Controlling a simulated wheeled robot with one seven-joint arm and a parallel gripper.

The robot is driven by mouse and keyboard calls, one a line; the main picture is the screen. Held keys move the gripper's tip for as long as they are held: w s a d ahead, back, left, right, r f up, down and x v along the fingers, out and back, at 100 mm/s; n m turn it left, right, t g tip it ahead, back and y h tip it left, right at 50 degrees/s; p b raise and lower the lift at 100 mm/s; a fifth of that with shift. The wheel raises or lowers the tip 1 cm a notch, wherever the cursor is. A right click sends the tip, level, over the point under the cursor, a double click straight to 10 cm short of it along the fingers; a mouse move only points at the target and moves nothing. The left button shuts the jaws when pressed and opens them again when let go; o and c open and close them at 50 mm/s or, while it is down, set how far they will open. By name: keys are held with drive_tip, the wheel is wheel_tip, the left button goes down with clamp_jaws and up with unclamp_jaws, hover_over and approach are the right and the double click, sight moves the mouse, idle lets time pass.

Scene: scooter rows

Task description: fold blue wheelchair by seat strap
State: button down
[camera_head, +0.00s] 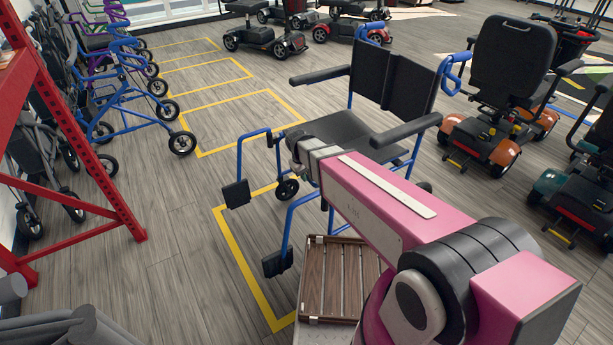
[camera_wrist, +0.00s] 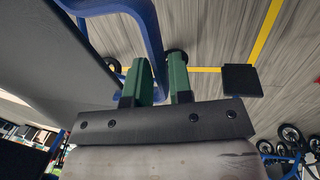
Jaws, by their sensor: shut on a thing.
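The blue wheelchair (camera_head: 343,128) stands unfolded in the middle of the head view, with a black seat, backrest and armrests and two black footplates. My pink arm reaches over its near side and hides part of the seat and frame. The seat strap cannot be made out clearly at the fingers. A footplate (camera_wrist: 240,80) shows at right.
A red rack (camera_head: 84,130) and walkers (camera_head: 125,95) line the left side. Mobility scooters (camera_head: 505,95) stand close on the right, and more (camera_head: 268,32) at the back. A slatted wooden deck (camera_head: 340,280) is in front. Yellow-marked floor left of the wheelchair is clear.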

drive_tip(key=w+a+r+g+h, duration=0.2)
drive_tip(key=w+a+r+g, duration=0.1)
drive_tip(key=w+a+r, duration=0.5)
drive_tip(key=w+r, duration=0.3)
drive_tip(key=shift+w+a+h, duration=0.3)
drive_tip(key=shift+a+h, duration=0.05)
drive_tip(key=shift+h, duration=0.05)
drive_tip(key=shift+r, duration=0.1)
drive_tip(key=c, duration=1)
unclamp_jaws()
drive_tip(key=shift+s, duration=0.1)
drive_tip(key=shift+c, duration=0.2)
drive_tip(key=v, duration=1)
drive_tip(key=shift+w+r, duration=0.25)
drive_tip(key=shift+r, duration=0.05)
drive_tip(key=shift+a, duration=0.1)
